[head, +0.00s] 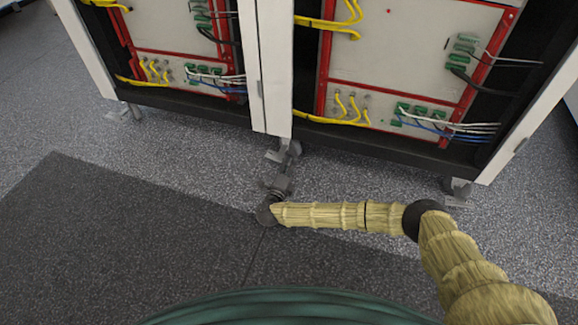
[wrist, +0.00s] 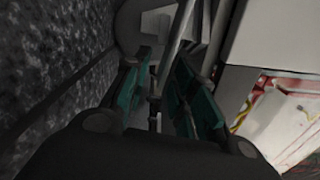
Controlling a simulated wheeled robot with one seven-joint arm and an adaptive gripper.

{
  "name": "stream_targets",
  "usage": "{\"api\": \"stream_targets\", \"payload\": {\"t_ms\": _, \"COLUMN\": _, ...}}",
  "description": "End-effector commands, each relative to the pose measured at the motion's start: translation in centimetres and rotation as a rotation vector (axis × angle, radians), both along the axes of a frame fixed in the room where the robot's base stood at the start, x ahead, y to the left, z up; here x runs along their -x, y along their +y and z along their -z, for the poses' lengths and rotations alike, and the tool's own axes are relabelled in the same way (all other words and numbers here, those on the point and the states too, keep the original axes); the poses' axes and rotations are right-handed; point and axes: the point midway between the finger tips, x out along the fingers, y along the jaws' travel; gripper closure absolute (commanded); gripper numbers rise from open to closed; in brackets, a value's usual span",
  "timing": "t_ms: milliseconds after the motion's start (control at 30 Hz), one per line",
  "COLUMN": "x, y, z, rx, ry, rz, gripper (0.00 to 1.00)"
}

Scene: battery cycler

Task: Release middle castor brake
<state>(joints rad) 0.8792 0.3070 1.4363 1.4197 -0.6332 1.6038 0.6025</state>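The middle castor (head: 290,150) is under the meeting corners of the two cabinets, with a light grey plate or pedal (head: 275,156) at its side. I take this plate to be the brake, but it is too small to tell its position. My gripper (head: 281,180) is low over the floor, just in front of the castor and partly covering it. In the wrist view my gripper (wrist: 162,62) has its two teal-padded fingers apart. A round grey castor part (wrist: 130,25) and a pale bar (wrist: 178,30) show beyond the fingertips. I cannot tell whether the fingers touch them.
The left cabinet (head: 258,70) and right cabinet (head: 276,70) stand side by side, with yellow and blue cables inside. Another castor (head: 457,188) is under the right cabinet's right corner, and one (head: 133,111) is at the left.

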Motion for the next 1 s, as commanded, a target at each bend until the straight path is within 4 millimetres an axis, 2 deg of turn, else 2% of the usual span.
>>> {"api": "stream_targets", "payload": {"t_ms": 133, "x": 0.0, "y": 0.0, "z": 0.0, "rx": 0.000, "ry": 0.000, "rz": 0.000, "gripper": 0.73}}
{"api": "stream_targets", "payload": {"t_ms": 300, "x": 0.0, "y": 0.0, "z": 0.0, "rx": 0.000, "ry": 0.000, "rz": 0.000, "gripper": 1.00}}
{"api": "stream_targets", "payload": {"t_ms": 667, "x": 0.1, "y": 0.2, "z": -0.5, "rx": 0.023, "ry": 0.009, "rz": -0.002, "gripper": 1.00}}
{"api": "stream_targets", "payload": {"t_ms": 1000, "x": 0.1, "y": 0.3, "z": -1.4, "rx": 0.159, "ry": 0.052, "rz": -0.004, "gripper": 1.00}}
